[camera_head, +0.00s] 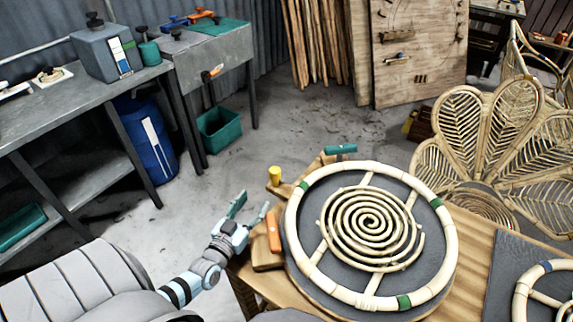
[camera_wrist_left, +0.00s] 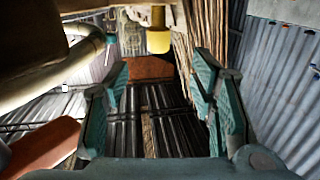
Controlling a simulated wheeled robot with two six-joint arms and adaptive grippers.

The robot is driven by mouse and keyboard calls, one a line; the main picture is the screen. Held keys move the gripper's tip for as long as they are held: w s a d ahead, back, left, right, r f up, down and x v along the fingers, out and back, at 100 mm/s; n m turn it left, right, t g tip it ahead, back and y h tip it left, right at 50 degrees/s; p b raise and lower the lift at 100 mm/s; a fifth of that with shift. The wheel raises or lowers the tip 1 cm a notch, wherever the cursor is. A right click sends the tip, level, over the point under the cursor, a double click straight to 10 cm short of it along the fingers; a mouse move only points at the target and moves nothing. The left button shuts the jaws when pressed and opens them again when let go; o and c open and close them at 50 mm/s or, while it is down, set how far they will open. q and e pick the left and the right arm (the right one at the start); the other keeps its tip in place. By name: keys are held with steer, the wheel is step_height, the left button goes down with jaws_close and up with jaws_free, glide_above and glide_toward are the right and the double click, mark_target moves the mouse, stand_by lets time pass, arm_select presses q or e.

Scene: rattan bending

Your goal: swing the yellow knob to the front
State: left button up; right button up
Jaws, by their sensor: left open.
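The yellow knob (camera_head: 275,174) stands at the left edge of the wooden bench, on a small wooden piece beside the large rattan ring. It also shows in the left wrist view (camera_wrist_left: 158,42), at top centre, ahead of the fingers and between their lines. My left gripper (camera_head: 252,207) is open and empty, off the bench's left edge and nearer the camera than the knob, apart from it. Its two teal fingers stand wide apart in the left wrist view (camera_wrist_left: 163,80). My right gripper is not in view.
An orange handle (camera_head: 273,229) sits on a wooden block close to the left gripper's right. The rattan ring (camera_head: 292,225) surrounds a spiral coil (camera_head: 368,222) on a grey disc. A teal handle (camera_head: 340,149) lies behind. Floor left of the bench (camera_head: 230,165) is clear.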

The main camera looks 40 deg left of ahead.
mark_target(272, 177)
arm_select(q)
steer(key=w+b, duration=0.2)
steer(key=w, duration=0.2)
steer(key=w+a+b, duration=0.1)
steer(key=w+b, duration=0.1)
steer(key=w, duration=0.2)
steer(key=w+a+b, duration=0.1)
steer(key=w+b, duration=0.1)
steer(key=w, duration=0.3)
steer(key=shift+w+a+b, duration=0.1)
steer(key=shift+a+b, duration=0.05)
steer(key=shift+b, duration=0.15)
steer(key=shift+w+r, duration=0.1)
steer(key=shift+w, duration=0.05)
steer(key=shift+r, duration=0.15)
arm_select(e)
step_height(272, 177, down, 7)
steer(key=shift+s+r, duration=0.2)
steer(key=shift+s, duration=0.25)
arm_select(q)
jaws_close()
